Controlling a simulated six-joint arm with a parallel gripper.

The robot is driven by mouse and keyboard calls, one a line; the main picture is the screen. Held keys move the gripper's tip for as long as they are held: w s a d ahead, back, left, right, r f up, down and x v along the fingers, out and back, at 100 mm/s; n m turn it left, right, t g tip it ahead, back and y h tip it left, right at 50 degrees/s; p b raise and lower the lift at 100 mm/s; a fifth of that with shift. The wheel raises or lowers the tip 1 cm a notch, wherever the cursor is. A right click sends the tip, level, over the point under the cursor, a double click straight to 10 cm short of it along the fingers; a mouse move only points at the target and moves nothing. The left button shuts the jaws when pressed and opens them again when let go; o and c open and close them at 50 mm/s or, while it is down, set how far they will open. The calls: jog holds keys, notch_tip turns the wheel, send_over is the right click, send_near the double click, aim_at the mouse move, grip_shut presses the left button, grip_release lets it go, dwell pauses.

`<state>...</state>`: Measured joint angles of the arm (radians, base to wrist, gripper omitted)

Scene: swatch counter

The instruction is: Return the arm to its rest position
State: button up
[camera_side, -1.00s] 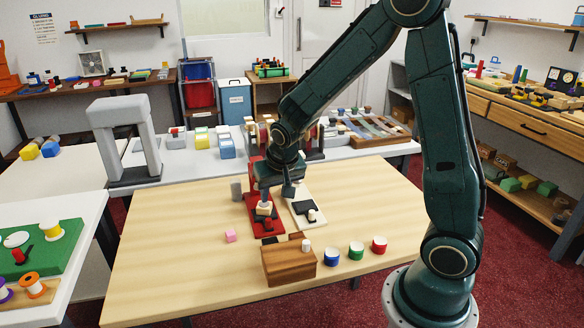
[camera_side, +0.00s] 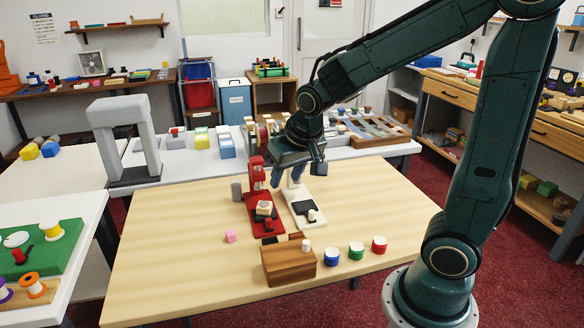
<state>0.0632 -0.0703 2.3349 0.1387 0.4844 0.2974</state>
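My gripper (camera_side: 288,178) hangs above the back part of the wooden table (camera_side: 170,270), holding nothing that I can see. Its two bluish fingers appear apart, partly hidden by the wrist. It is above and behind the red stand (camera_side: 254,205) and the white stand (camera_side: 291,194). A cream block (camera_side: 264,207) sits on the red stand near a small red knob (camera_side: 268,224). The white stand has a dark pad and a small white knob (camera_side: 312,215).
A brown wooden block (camera_side: 285,265) stands at the table's front. Blue (camera_side: 331,257), green (camera_side: 356,251) and red (camera_side: 379,244) pots stand to its right. A pink cube (camera_side: 230,236) and a grey cylinder (camera_side: 236,191) are at left. A grey arch (camera_side: 130,140) stands behind.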

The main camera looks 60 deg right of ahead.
jog(key=s+a+r+n+y, duration=0.1)
jog(key=s+r, duration=0.3)
jog(key=s, duration=0.4)
jog(key=s+a+r+n+t, duration=0.1)
jog(key=s+a+r+n, duration=0.2)
jog(key=s, duration=0.4)
jog(key=shift+s+a+r+n+y, duration=0.4)
jog(key=shift+a+n, duration=0.2)
jog(key=shift+a, duration=0.1)
